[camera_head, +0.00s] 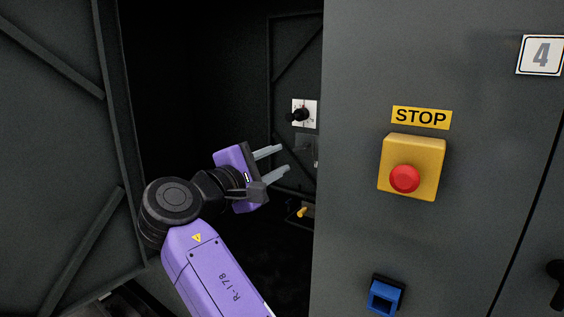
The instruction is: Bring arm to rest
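My gripper (273,170) is at the end of my purple arm, in the opening of the dark enclosure (185,80). Its two grey fingers point right and are spread apart, with nothing seen between them. The arm rises from the bottom of the picture and bends at a black joint left of the gripper. The fingers look apart from the enclosure's inner wall, though the depth gap is hard to judge.
An open door (50,130) stands at the left. Inside are a black knob on a white plate (304,113) and a small yellow part (302,212). The right panel (350,50) carries a yellow box with a red stop button (404,179) and a blue fitting (385,296).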

